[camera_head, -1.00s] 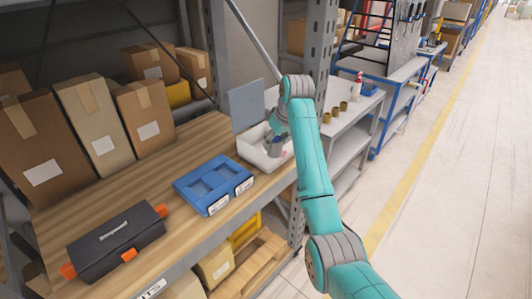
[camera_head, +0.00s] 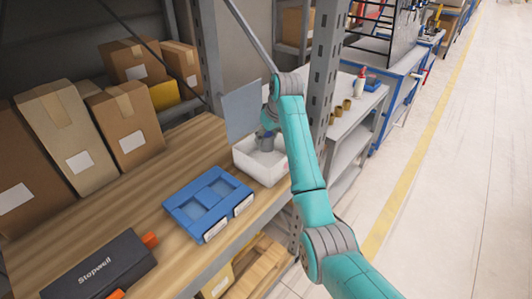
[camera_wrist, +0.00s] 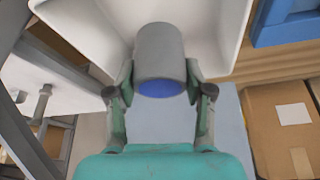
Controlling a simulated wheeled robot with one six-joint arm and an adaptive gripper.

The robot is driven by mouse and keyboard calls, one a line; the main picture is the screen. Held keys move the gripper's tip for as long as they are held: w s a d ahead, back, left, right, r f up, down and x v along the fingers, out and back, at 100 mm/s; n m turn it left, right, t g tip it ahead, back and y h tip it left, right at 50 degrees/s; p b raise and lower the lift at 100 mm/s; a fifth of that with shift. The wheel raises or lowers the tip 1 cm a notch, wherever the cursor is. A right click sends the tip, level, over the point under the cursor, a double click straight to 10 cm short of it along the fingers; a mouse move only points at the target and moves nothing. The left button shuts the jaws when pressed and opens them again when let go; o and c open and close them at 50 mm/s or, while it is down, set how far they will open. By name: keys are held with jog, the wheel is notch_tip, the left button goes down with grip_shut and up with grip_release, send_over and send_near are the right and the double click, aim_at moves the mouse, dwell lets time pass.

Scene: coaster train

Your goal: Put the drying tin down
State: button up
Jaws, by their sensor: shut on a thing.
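The drying tin (camera_wrist: 159,52) is a grey cylinder with a blue end, which faces my wrist camera. My gripper (camera_wrist: 160,80) is shut on it, one finger on each side. In the head view the tin (camera_head: 266,144) looks upright at the open white bin (camera_head: 270,176) on the wooden shelf, partly hidden by my arm. In the wrist view the bin (camera_wrist: 90,22) spreads behind the tin. I cannot tell whether the tin touches the bin's floor.
A blue divided tray (camera_head: 208,203) lies left of the bin, with a dark case (camera_head: 97,267) nearer. A grey-blue panel (camera_head: 243,110) stands behind the bin. Cardboard boxes (camera_head: 125,122) line the shelf back. A metal upright (camera_head: 322,75) rises right of the bin.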

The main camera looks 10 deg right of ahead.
aim_at(271, 142)
jog(key=shift+f, duration=3.35)
jog(key=o, duration=1.2)
jog(key=shift+f, duration=0.15)
jog(key=v, duration=1.2)
